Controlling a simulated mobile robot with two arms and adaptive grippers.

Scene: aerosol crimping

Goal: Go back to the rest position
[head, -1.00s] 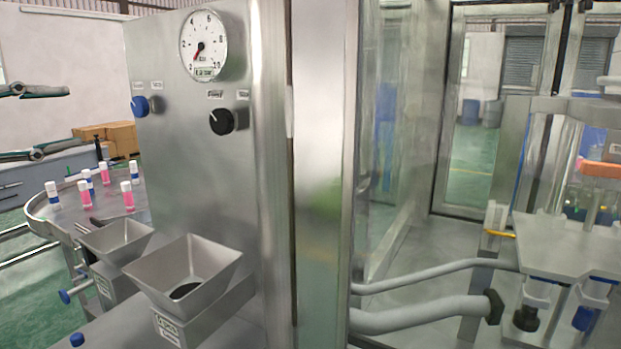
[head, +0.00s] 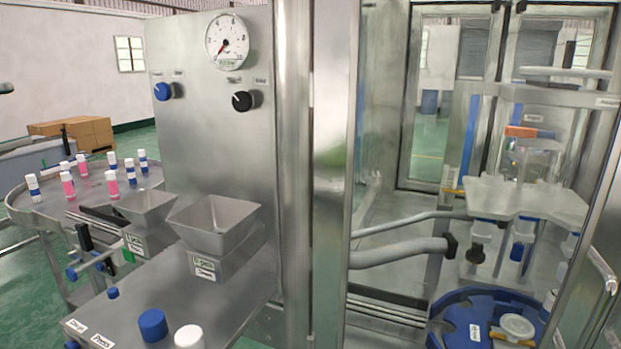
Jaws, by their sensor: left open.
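Only a small dark tip of my left gripper (head: 6,88) shows at the left edge of the head view, clear of everything around it. It is open, and nothing is seen held in it. The rest of it is out of the picture. My right gripper is not in view. A steel crimping machine (head: 205,125) with a round gauge (head: 227,42), a blue knob (head: 162,91) and a black knob (head: 241,101) stands in front of me.
A round steel table (head: 150,183) at the left carries several pink and white-blue bottles. Two steel hoppers, one nearer (head: 214,224) and one farther (head: 147,208), sit by the panel. A blue cap (head: 152,324) and a white cap (head: 189,337) stand in front. A blue rotary plate (head: 455,320) is at right.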

